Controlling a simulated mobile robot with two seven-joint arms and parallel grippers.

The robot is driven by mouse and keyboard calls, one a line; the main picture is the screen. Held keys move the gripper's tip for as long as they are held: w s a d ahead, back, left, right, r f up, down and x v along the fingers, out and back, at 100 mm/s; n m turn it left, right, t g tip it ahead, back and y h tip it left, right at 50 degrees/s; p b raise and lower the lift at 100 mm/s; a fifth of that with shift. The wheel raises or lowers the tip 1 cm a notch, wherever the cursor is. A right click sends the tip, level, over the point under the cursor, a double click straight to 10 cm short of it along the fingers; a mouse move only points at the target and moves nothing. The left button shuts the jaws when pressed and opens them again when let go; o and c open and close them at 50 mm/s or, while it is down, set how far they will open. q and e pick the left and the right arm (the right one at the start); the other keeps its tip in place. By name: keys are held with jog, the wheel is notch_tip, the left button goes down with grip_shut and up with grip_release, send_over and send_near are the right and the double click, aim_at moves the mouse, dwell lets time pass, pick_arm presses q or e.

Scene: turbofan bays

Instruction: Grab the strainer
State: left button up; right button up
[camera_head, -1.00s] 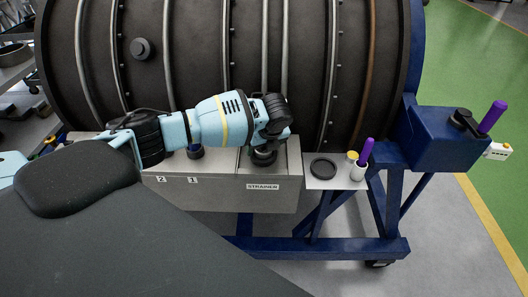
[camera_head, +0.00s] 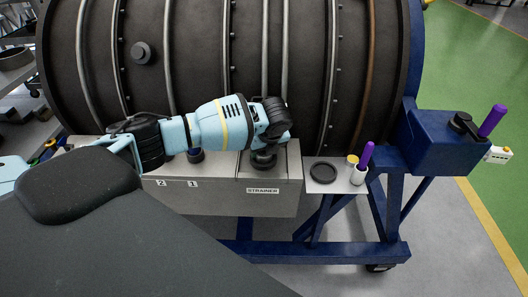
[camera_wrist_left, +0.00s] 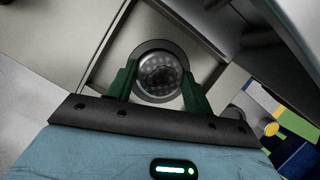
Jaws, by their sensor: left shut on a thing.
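The strainer (camera_wrist_left: 158,74) is a round, perforated metal piece in the left wrist view. It sits at a round opening in a grey metal box (camera_head: 215,202) that carries a "STRAINER" label (camera_head: 262,190) in the head view. My left gripper (camera_wrist_left: 158,84) has its two green fingers on either side of the strainer, shut on it. In the head view my left wrist is above the labelled end of the box, and it hides the strainer and most of the fingers. My right gripper is not in view.
A large dark ribbed engine casing (camera_head: 200,60) rises right behind the box. To the right, a small shelf (camera_head: 325,186) holds a black ring (camera_head: 323,172) and a purple-handled tool (camera_head: 366,155). A blue stand (camera_head: 435,140) is beyond it. Green floor is clear at the far right.

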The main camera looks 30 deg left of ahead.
aim_at(263, 154)
pick_arm(q)
jog(key=shift+r, duration=0.75)
jog(key=shift+s+r, duration=0.15)
jog(key=shift+r, duration=0.4)
jog(key=shift+s+r, duration=0.15)
jog(key=shift+r, duration=0.35)
jog(key=s, duration=0.2)
jog(key=s+p, duration=0.1)
jog(key=shift+s+d+r, duration=0.25)
jog(key=shift+s, duration=0.05)
jog(key=s+d, duration=0.1)
jog(key=s, duration=1)
jog(key=shift+s+d+r+p, duration=0.3)
jog(key=shift+s+r+p, duration=0.05)
jog(key=shift+p, duration=0.05)
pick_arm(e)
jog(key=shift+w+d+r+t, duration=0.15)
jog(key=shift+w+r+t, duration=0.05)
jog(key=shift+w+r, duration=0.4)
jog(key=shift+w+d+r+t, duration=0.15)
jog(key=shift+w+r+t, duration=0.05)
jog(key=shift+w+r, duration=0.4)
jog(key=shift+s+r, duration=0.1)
